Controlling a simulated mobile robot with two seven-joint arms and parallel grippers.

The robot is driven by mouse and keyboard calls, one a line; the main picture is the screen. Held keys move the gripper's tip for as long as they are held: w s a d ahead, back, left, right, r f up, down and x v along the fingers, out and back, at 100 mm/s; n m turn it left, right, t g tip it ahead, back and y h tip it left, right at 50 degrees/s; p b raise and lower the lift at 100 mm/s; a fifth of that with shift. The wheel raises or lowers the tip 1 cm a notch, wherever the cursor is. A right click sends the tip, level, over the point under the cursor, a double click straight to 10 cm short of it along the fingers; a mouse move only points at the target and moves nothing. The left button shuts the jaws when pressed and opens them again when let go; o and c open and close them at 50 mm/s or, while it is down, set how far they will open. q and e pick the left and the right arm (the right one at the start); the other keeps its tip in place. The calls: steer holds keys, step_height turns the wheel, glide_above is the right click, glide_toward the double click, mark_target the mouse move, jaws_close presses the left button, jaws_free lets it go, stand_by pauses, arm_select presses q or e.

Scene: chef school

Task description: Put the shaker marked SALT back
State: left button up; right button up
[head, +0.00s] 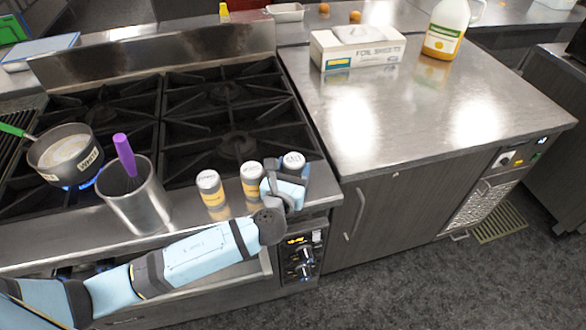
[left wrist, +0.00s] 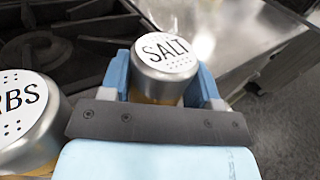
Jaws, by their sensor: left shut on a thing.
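The shaker marked SALT (left wrist: 164,60) shows in the left wrist view with its white lid up, between the fingers of my left gripper (left wrist: 165,78). In the head view the salt shaker (head: 293,162) is at the right end of a row of shakers on the stove's front ledge (head: 170,232). My left gripper (head: 285,188) is shut on it from the front. The shaker looks upright; its lower part is hidden by the gripper, so I cannot tell whether it touches the ledge. My right gripper is not in view.
Two other shakers (head: 210,188) (head: 252,180) stand just left; one lid ends in "RBS" (left wrist: 25,105). A metal container (head: 135,205) with a purple-handled tool and a pot (head: 65,155) on a lit burner are further left. The counter (head: 400,115) at right has free room.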

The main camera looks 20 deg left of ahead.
arm_select(q)
steer(key=o, duration=0.6)
steer(key=shift+f, duration=0.2)
steer(key=o, duration=0.4)
steer(key=shift+o, duration=0.2)
steer(key=shift+r, duration=0.1)
steer(key=shift+r, duration=0.15)
steer(key=shift+s, duration=0.3)
steer(key=s, duration=1.1)
steer(key=shift+s+b, duration=0.2)
steer(key=shift+b, duration=0.25)
